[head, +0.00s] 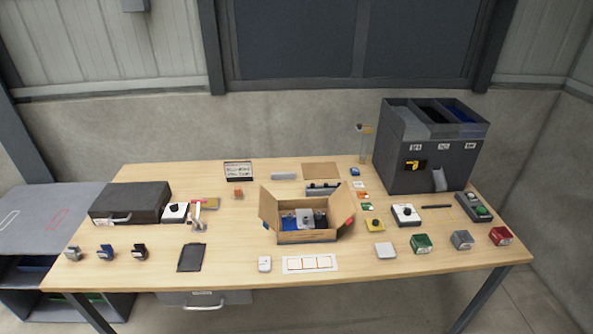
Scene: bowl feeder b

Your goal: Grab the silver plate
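A small flat silver-grey square plate (385,250) lies on the front right part of the wooden table (350,270), left of a green block (421,243). Another flat silver-grey piece (284,176) lies towards the back of the table; I cannot tell its exact kind. A silver-grey piece (305,217) also shows inside the open cardboard box (307,237), between a blue and a black one. Neither of my grippers is in view.
A tall dark feeder bin (402,172) stands at the back right. A dark case (115,209) lies at the left. A grey block (462,240) and a red block (500,236) stand at the right. A white card with square outlines (310,264) lies at the front edge, beside a small white device (264,264).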

